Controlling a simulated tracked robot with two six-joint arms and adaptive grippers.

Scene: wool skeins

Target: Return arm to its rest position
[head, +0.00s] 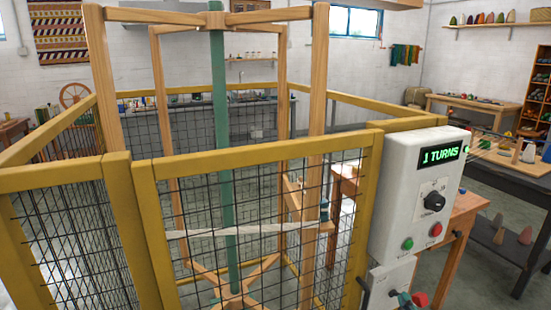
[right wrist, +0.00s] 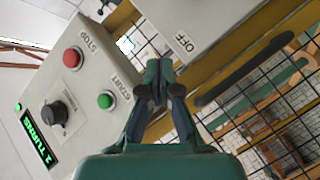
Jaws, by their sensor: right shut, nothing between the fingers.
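My right gripper (right wrist: 158,72) is shut and empty in the right wrist view, its fingertips beside the control box and clear of the buttons in the picture. In the head view the right gripper (head: 400,298) shows small and teal at the bottom right, in front of the lower switch box (head: 386,280). The white control box (head: 410,200) has a display (head: 440,155) reading 1 TURNS, a black knob (head: 433,202), a green START button (head: 408,244) and a red STOP button (head: 436,229). My left gripper is in neither view.
A yellow-framed mesh fence (head: 260,161) encloses a wooden reel with a green pole (head: 220,120) and a pale yarn band (head: 250,229) across it. An OFF label (right wrist: 184,42) shows on the lower box. A dark table (head: 500,180) stands at the right.

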